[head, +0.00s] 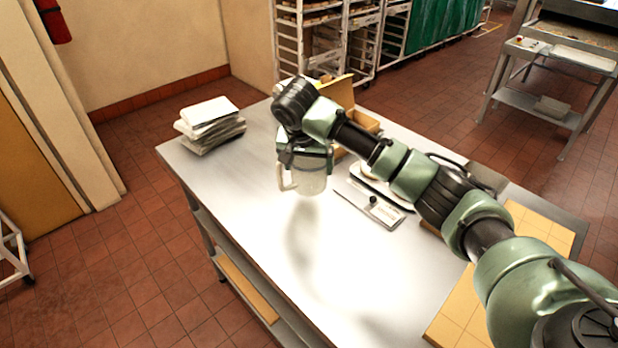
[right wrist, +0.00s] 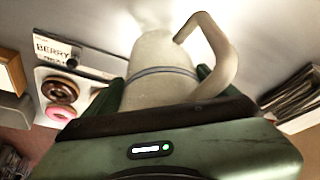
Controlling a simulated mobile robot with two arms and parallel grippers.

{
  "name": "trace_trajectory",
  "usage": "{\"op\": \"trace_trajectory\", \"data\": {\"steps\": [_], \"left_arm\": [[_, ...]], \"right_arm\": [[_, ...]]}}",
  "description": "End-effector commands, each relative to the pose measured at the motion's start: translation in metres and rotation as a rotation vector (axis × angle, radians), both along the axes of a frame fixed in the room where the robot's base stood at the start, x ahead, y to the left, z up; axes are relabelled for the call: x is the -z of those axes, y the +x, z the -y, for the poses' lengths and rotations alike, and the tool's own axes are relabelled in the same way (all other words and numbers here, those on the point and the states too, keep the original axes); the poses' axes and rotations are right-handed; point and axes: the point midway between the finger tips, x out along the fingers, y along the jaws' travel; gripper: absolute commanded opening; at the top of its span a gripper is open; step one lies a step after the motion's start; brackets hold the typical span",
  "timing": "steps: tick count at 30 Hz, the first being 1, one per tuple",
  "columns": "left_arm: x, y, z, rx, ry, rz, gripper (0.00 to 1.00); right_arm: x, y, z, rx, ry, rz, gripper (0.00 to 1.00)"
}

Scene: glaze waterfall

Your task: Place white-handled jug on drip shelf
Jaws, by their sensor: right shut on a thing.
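The jug (head: 311,180) is pale, with a white handle (head: 284,180) on its left side. My right gripper (head: 305,158) is shut on the jug and holds it over the steel table; its shadow falls on the tabletop below. In the right wrist view the jug (right wrist: 160,58) sits between my fingers, with a grey band around it and its handle (right wrist: 226,50) to the right. I cannot clearly pick out a drip shelf in either view. My left gripper is not in view.
The steel table (head: 250,215) has clear room at its left and front. Stacked white papers or cloths (head: 211,122) lie at the far left corner. A label board (right wrist: 75,55) and a white tray with a chocolate doughnut (right wrist: 60,90) and a pink one (right wrist: 58,113) are near the jug.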

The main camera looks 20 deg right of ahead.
Motion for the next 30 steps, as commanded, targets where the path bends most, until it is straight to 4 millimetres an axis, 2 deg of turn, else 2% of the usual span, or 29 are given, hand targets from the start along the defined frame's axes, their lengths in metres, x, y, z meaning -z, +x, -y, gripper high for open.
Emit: {"op": "trace_trajectory", "data": {"steps": [1,5,8,15,26,27,28,30], "left_arm": [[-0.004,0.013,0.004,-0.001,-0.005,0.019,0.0],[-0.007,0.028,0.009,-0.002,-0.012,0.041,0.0],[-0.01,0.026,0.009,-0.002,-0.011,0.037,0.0],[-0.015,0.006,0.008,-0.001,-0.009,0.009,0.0],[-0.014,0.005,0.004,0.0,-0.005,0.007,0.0],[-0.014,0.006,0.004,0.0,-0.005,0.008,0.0],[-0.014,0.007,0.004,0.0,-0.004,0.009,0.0],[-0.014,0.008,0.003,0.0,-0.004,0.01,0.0]], "right_arm": [[0.006,-0.001,0.0,0.0,0.0,-0.001,0.4],[0.017,0.0,0.0,0.002,0.0,0.001,0.4],[0.028,-0.001,0.001,0.002,-0.001,-0.002,0.4],[0.059,0.0,0.0,0.001,0.0,0.0,0.4],[0.063,0.0,0.0,0.001,0.001,0.001,0.4],[0.064,0.0,0.0,0.001,0.001,0.001,0.9],[0.064,0.0,0.0,0.001,0.0,0.002,0.98],[0.064,0.0,0.0,0.001,0.001,0.001,1.0]]}}
